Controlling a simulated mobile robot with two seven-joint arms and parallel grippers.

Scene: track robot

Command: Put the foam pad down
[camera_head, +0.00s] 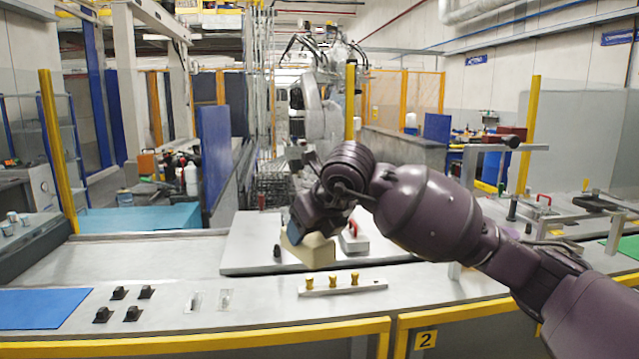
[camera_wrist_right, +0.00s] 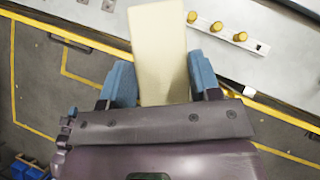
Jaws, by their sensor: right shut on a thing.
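The foam pad (camera_head: 309,254) is a cream block. In the head view it shows below my right gripper (camera_head: 291,229), in front of part of the white board (camera_head: 245,250). I cannot tell whether it touches the board. In the right wrist view, the pad (camera_wrist_right: 158,40) stretches out from between the blue fingers of my right gripper (camera_wrist_right: 161,82), which is shut on it. The fingers hide part of the pad in the head view. My left gripper is in neither view.
A strip with yellow knobs (camera_head: 343,287) lies in front of the board. A grey block with a red handle (camera_head: 352,240) stands right of the pad, and a small black knob (camera_head: 277,251) left of it. Black clips (camera_head: 132,313) and a blue mat (camera_head: 40,308) lie left.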

